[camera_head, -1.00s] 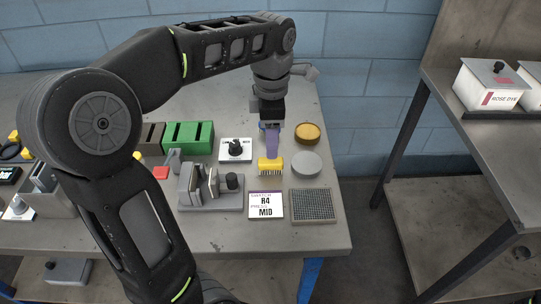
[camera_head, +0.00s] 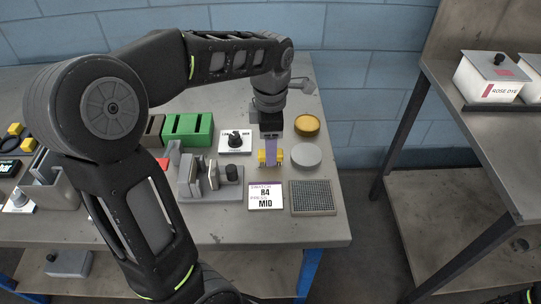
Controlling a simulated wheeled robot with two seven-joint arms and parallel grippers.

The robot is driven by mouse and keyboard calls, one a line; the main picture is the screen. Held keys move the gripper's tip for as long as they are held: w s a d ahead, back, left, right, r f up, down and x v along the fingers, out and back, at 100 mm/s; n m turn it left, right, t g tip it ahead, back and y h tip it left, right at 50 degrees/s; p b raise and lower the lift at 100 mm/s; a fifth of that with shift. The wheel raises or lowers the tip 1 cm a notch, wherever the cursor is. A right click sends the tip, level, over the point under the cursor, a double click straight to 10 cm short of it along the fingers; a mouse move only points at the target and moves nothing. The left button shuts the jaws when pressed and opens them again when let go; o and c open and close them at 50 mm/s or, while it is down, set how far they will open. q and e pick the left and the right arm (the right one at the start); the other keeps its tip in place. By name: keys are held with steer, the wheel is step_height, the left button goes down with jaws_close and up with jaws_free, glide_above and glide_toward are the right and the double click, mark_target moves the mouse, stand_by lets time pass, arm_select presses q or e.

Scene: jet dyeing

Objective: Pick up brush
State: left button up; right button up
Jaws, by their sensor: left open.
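The brush (camera_head: 262,159) is a small yellow block with bristles on the table, left of a grey round disc. My left gripper (camera_head: 270,159) reaches down over it from behind. A lavender finger passes in front of the brush's middle, so yellow shows on both sides of it. The jaws are open. The far finger is hidden, and I cannot tell whether the fingers touch the brush. My right gripper is not in view.
A grey disc (camera_head: 305,155) and amber dish (camera_head: 307,124) lie close right. A white card (camera_head: 265,196), mesh pad (camera_head: 313,197) and grey clamp-like fixture (camera_head: 215,181) stand nearer. Green blocks (camera_head: 188,131) and a knob plate (camera_head: 235,142) are left.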

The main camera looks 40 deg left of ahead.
arm_select(q)
steer(key=shift+f, duration=1.45)
jaws_close()
